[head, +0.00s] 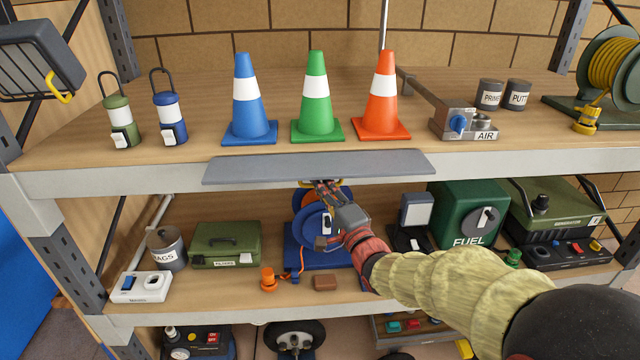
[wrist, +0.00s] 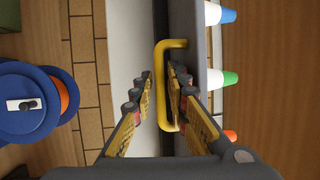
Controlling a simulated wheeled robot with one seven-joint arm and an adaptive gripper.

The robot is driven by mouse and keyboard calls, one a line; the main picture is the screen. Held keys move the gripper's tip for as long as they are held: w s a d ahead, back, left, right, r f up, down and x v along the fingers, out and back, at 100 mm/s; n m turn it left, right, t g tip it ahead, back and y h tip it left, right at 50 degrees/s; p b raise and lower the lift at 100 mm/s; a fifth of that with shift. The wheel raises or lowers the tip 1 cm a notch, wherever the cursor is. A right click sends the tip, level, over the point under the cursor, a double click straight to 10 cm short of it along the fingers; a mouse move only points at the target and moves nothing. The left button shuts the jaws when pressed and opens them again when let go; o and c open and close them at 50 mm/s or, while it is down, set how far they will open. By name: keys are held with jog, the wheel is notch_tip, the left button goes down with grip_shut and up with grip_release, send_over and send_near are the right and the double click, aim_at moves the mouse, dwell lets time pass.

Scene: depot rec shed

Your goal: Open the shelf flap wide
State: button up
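The shelf flap (head: 320,166) is a long grey panel at the front edge of the upper shelf, below the three cones. How far it stands open is hard to tell; it also shows in the wrist view (wrist: 187,25) as a grey strip. A yellow bar handle (wrist: 161,60) is fixed to it. My gripper (head: 325,187) is just under the flap's front edge in the head view. In the wrist view my gripper (wrist: 159,85) is open, with the handle's bar between its fingertips and small gaps on both sides.
Blue (head: 249,100), green (head: 317,98) and orange (head: 382,98) cones stand close behind the flap. A blue cable reel (head: 311,222) sits on the lower shelf behind my gripper. A green fuel box (head: 462,215) stands right of my arm. Open space lies before the shelves.

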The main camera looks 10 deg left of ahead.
jog(key=c, duration=0.4)
grip_shut()
dwell(0.4)
